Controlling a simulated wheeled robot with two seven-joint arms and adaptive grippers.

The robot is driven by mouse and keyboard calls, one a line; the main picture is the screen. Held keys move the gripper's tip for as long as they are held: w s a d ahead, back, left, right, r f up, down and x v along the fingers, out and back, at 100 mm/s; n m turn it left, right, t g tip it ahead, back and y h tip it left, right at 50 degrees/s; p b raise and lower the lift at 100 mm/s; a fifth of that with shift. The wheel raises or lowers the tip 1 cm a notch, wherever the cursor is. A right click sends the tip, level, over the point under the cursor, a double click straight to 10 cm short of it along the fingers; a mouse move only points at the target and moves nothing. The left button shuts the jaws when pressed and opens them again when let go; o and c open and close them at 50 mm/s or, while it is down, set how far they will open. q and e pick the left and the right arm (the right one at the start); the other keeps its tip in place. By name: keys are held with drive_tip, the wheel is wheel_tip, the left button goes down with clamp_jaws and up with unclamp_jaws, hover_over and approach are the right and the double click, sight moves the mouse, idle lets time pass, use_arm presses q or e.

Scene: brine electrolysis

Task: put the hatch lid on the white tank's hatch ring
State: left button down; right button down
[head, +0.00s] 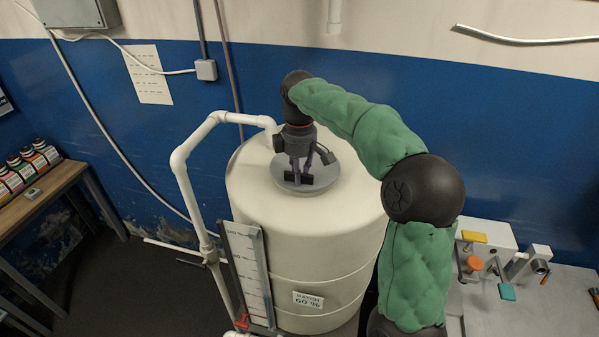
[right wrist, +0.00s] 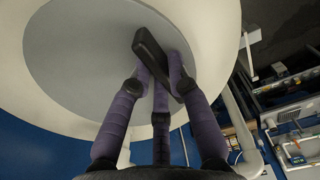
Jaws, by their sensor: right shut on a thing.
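The white tank (head: 300,232) stands in the middle of the head view. The hatch lid (head: 325,174), a flat grey disc with a dark bar handle, is over the tank's top; it fills much of the right wrist view (right wrist: 80,60). My right gripper (head: 303,178) points down at the lid. Its purple-grey fingers are closed on the lid's handle (right wrist: 152,52). The hatch ring is hidden under the lid, and I cannot tell whether the lid touches it. My left gripper is out of view.
A white pipe (head: 180,165) bends onto the tank top, left of the lid. A level gauge board (head: 247,270) stands at the tank's front left. A bench (head: 540,300) with valves is at right, and a wooden table (head: 45,195) with bottles at left.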

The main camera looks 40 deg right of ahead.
drive_tip(key=shift+f, duration=0.45)
idle(0.5)
drive_tip(key=c, duration=1.1)
unclamp_jaws()
wheel_tip(320, 180, up, 12)
